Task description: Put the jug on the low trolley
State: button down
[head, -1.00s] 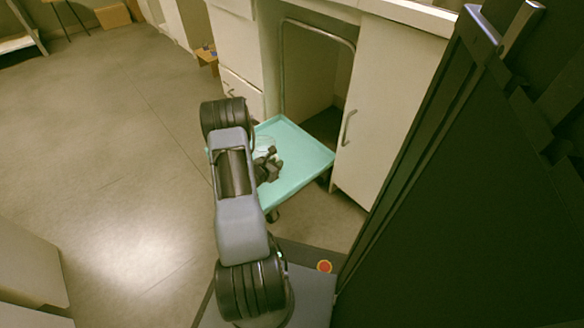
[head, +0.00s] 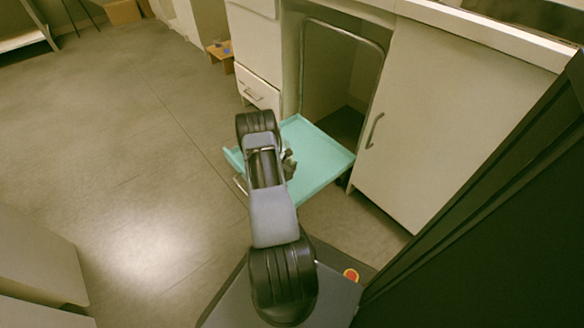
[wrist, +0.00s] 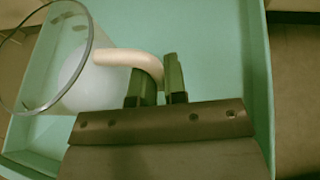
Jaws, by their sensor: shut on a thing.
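The jug (wrist: 105,92) is a clear vessel with a dark round rim and a pale curved handle, at the left of the wrist view. My gripper (wrist: 160,82) is shut on the handle. The low trolley (head: 322,155) is a teal tray with a raised lip and a metal push handle. In the wrist view, the trolley's teal surface (wrist: 215,50) lies behind the jug and fingers. I cannot tell whether the jug's base touches it. In the head view my arm hides the jug, and only a bit of my gripper (head: 289,163) shows over the tray.
A pale cabinet door (head: 425,120) stands right of the trolley, and drawers (head: 257,88) stand behind it to the left. A dark panel (head: 480,240) fills the right side. A small cardboard box (head: 219,55) sits by the drawers. Open floor (head: 120,150) lies to the left.

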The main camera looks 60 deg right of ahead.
jog(key=shift+w+f+p, duration=0.25)
jog(key=shift+w+p, duration=0.05)
jog(key=shift+w, duration=0.1)
notch_tip(320, 180, down, 3)
jog(key=shift+d+f+b, duration=0.1)
jog(key=shift+f+b, duration=0.1)
jog(key=shift+b, duration=0.9)
jog(key=c, duration=1.2)
grip_release()
jog(key=shift+o, duration=0.2)
